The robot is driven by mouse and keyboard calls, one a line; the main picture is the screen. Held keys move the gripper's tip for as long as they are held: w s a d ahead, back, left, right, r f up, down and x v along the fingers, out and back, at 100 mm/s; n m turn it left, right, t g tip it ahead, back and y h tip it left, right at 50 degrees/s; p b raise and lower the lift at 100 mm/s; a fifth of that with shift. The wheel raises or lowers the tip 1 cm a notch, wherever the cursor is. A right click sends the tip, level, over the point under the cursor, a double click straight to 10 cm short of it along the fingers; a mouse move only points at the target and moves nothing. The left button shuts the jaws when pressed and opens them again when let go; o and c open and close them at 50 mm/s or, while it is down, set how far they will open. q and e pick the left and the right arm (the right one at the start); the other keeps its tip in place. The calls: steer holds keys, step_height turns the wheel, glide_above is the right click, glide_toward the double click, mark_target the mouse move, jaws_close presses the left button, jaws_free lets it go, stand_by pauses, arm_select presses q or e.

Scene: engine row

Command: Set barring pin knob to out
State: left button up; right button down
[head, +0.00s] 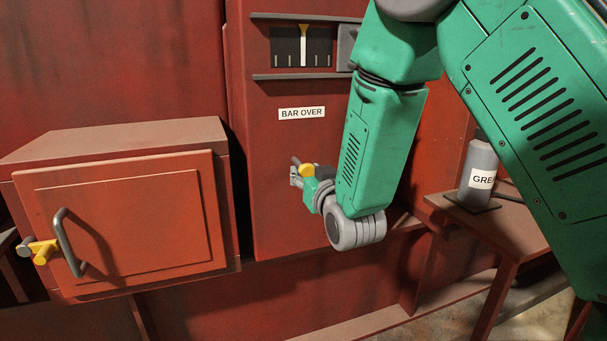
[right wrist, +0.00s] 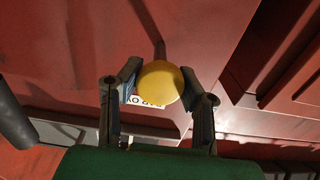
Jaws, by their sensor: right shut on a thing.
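The barring pin knob is a round yellow knob (head: 306,170) on the red panel below the "BAR OVER" label (head: 301,113). In the right wrist view the yellow knob (right wrist: 160,84) sits between the two dark fingers. My right gripper (head: 299,172) is at the panel, shut on the knob; its wrist and arm hide part of the knob in the head view. In the right wrist view my right gripper (right wrist: 160,95) has one finger on each side of the knob. My left gripper is not in view.
A red box (head: 120,215) with a grey handle (head: 67,243) and a yellow latch (head: 42,251) stands at the left. A slotted gauge with a yellow pointer (head: 304,40) is above the label. A grey grease can (head: 479,165) stands on a red ledge at the right.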

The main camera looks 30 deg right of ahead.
steer(key=c, duration=1.2)
jaws_free()
steer(key=shift+s+r, duration=0.1)
steer(key=shift+r, duration=0.05)
steer(key=shift+o, duration=0.8)
steer(key=shift+s+r, duration=0.2)
steer(key=shift+s, duration=0.2)
steer(key=shift+w+f, duration=0.2)
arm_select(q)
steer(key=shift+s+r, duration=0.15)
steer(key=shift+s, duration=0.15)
arm_select(e)
steer(key=v, duration=0.7)
steer(key=shift+s, duration=0.3)
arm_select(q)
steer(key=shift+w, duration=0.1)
arm_select(e)
steer(key=shift+a, duration=0.1)
